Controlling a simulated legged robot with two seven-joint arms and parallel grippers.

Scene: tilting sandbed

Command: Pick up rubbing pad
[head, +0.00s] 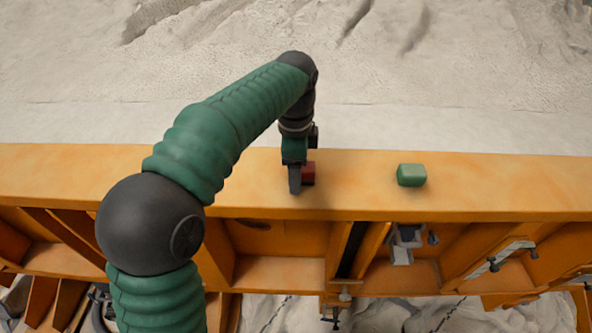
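A small dark red block (309,173) sits on the flat top of the orange beam (480,185). A rounded green block (411,175) lies on the same beam to the right, apart from the red one. I cannot tell from the picture which of the two is the rubbing pad. My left gripper (296,178) points down at the red block, with a dark finger in front of its left side. The finger hides part of the block. I cannot tell whether the fingers touch or grip it. My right gripper is not in view.
Pale, rippled sand (440,70) fills the area behind the beam. Below the beam are orange frame bays with grey metal fittings (405,242). The beam top is clear between the blocks and to the right of the green one.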

